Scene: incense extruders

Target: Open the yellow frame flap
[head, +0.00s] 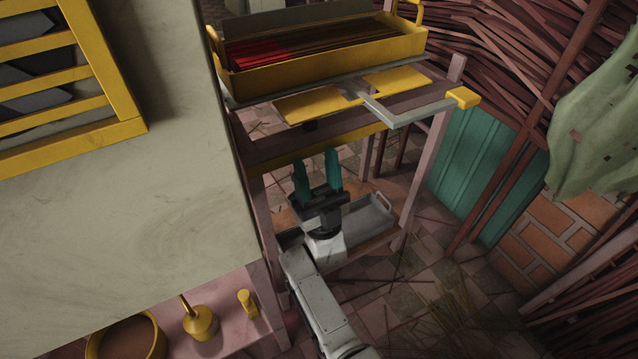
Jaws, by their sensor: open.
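My gripper (316,160) has two teal fingers, spread apart with nothing between them. It points up the picture, in front of a wooden stand with a yellow strip along its beam. Above the fingertips in the picture, two flat yellow plates (312,106) lie under a yellow tray. A grey bent bar with a yellow end (464,97) sticks out beside them. A yellow frame (118,75) with yellow slats over dark pieces is at the upper left, cut by the picture edge and far from my gripper. I cannot tell which of these is the flap.
The yellow tray (330,72) holds red and brown sticks. A grey tray (372,218) sits low in the wooden stand (425,165). A large pale panel (120,205) fills the left. Yellow vessels (201,322) stand below it. Tiled floor (430,290) is open at lower right.

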